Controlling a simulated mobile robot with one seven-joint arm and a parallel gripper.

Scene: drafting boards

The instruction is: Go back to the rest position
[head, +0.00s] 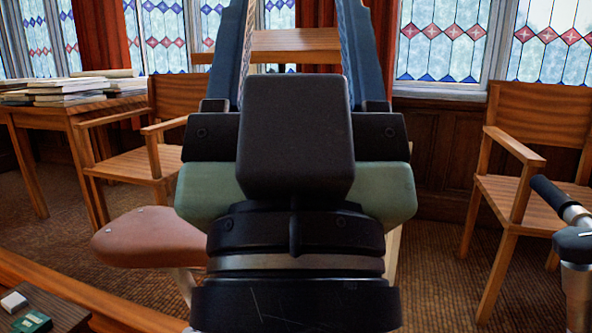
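My gripper (294,20) fills the middle of the head view, seen from behind. It has a black wrist, a green body and a black block on top. Its two blue-grey fingers stretch away from me and run out at the top edge of the picture. They stand wide apart, with only the background showing between them, so the gripper is open and seems empty. The very fingertips are out of frame.
A wooden table (50,112) with stacked books (70,90) stands at the left. Wooden chairs stand left (180,97) and right (540,112). A red-brown stool seat (150,238) is left of my wrist. A black-and-metal jointed thing (577,245) is at the right edge.

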